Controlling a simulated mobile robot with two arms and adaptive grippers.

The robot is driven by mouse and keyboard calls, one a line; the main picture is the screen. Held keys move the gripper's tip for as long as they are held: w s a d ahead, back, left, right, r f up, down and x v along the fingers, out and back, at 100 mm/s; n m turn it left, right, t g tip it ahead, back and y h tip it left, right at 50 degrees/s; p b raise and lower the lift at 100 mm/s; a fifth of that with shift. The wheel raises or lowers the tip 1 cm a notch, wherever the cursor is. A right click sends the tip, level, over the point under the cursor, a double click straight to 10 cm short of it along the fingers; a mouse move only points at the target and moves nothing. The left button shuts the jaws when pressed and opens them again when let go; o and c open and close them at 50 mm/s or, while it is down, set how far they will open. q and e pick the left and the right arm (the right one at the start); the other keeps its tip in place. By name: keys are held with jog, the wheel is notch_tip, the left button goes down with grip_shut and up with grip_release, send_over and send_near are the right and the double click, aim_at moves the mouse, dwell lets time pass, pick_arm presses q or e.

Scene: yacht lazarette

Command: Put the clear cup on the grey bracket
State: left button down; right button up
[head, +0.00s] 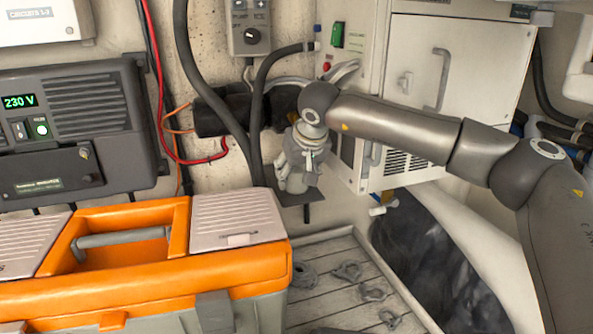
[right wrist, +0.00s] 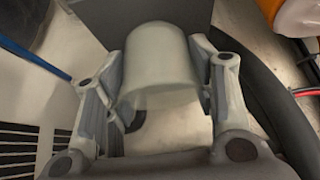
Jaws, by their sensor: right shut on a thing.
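The clear cup (right wrist: 160,60) is pale and translucent and sits between the two fingers of my right gripper (right wrist: 160,90), which is shut on it. In the head view my right gripper (head: 301,160) points down at the wall and mostly hides the cup. The grey bracket (head: 312,194) is a small dark flat plate on the wall, right below the gripper. It also shows in the right wrist view (right wrist: 105,18), beyond the cup. I cannot tell whether the cup touches the bracket. My left gripper is not in view.
A large orange toolbox (head: 130,285) stands at the front left, close to the bracket. A white cabinet (head: 455,65) is behind my right arm. Black hoses (head: 200,85) run down the wall beside the gripper. A slatted floor tray (head: 345,285) lies below.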

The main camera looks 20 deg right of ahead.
jog(key=shift+f, duration=0.15)
jog(key=o, duration=0.9)
jog(key=shift+c, duration=0.2)
jog(key=shift+r, duration=0.3)
jog(key=shift+s+r+b, duration=0.3)
jog(key=b+v, duration=0.3)
jog(key=v, duration=0.8)
